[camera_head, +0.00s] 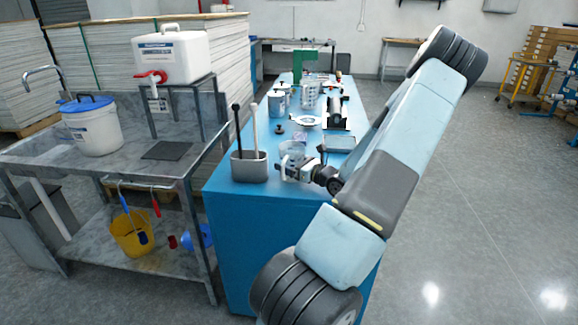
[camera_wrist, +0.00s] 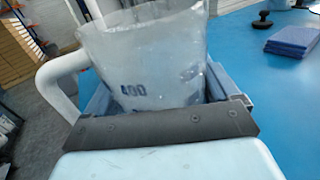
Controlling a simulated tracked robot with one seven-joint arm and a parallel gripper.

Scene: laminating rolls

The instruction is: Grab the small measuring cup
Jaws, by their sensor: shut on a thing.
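The small measuring cup (camera_wrist: 160,50) is a translucent cup with blue markings, "400" among them, and a white handle (camera_wrist: 62,75) on its left in the wrist view. My gripper (camera_wrist: 165,100) is shut on it, with the jaws around its lower part. In the head view the cup (camera_head: 291,149) shows near the front of the blue table, and my gripper (camera_head: 290,168) is at it. The cup's base is hidden by my gripper, so I cannot tell whether it touches the table.
A grey holder (camera_head: 249,168) with a black and a white stick stands left of my gripper. A larger measuring jug (camera_head: 309,95), tins (camera_head: 277,104) and other items stand farther back on the blue table (camera_head: 262,215). A metal sink bench (camera_head: 80,165) is at the left.

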